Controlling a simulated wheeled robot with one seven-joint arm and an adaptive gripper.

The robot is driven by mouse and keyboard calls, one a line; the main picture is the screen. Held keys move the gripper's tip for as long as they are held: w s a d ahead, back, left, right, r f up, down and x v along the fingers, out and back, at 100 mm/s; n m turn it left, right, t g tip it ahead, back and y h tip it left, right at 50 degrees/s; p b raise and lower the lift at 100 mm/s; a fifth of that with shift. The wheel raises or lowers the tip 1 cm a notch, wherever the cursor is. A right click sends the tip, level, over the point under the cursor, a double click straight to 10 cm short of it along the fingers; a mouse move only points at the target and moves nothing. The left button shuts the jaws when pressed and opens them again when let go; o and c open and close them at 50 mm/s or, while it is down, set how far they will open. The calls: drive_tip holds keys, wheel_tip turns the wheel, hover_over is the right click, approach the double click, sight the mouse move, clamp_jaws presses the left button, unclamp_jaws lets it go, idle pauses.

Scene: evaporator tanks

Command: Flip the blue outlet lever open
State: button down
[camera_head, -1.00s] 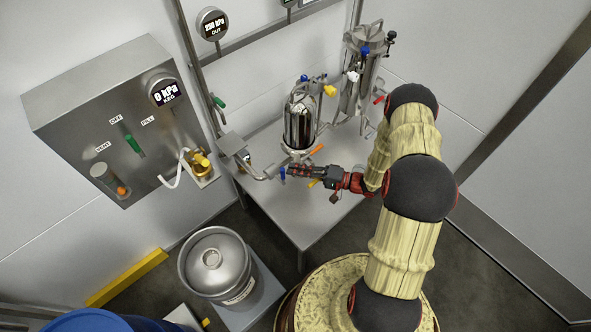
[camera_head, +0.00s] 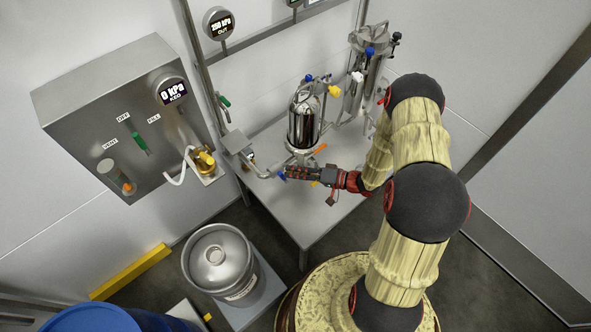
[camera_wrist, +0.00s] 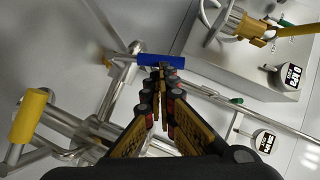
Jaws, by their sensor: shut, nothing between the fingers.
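The blue outlet lever (camera_wrist: 161,60) shows in the wrist view just beyond my fingertips, lying across the picture on a steel pipe. In the head view the lever (camera_head: 281,174) is a small blue bit at the left end of my gripper. My gripper (camera_head: 290,173) is shut and empty, pointing left over the steel table. In the wrist view my gripper (camera_wrist: 162,70) has its fingertips close together at the lever's lower edge. I cannot tell whether they touch it.
A polished tank (camera_head: 303,122) stands behind my gripper, with an orange lever (camera_head: 321,149) near it. A yellow lever (camera_wrist: 30,115) is at the left in the wrist view. A control panel (camera_head: 115,120) is on the left wall.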

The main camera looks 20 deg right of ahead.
drive_tip(key=s+a+f+n+h+b, duration=0.3)
drive_tip(key=a+b, duration=0.4)
drive_tip(key=b, duration=0.4)
drive_tip(key=shift+a+f+n+h, duration=0.2)
drive_tip(key=shift+n+h, duration=0.5)
drive_tip(key=shift+s+a+f, duration=0.1)
drive_tip(key=shift+f, duration=0.05)
idle(0.5)
idle(0.5)
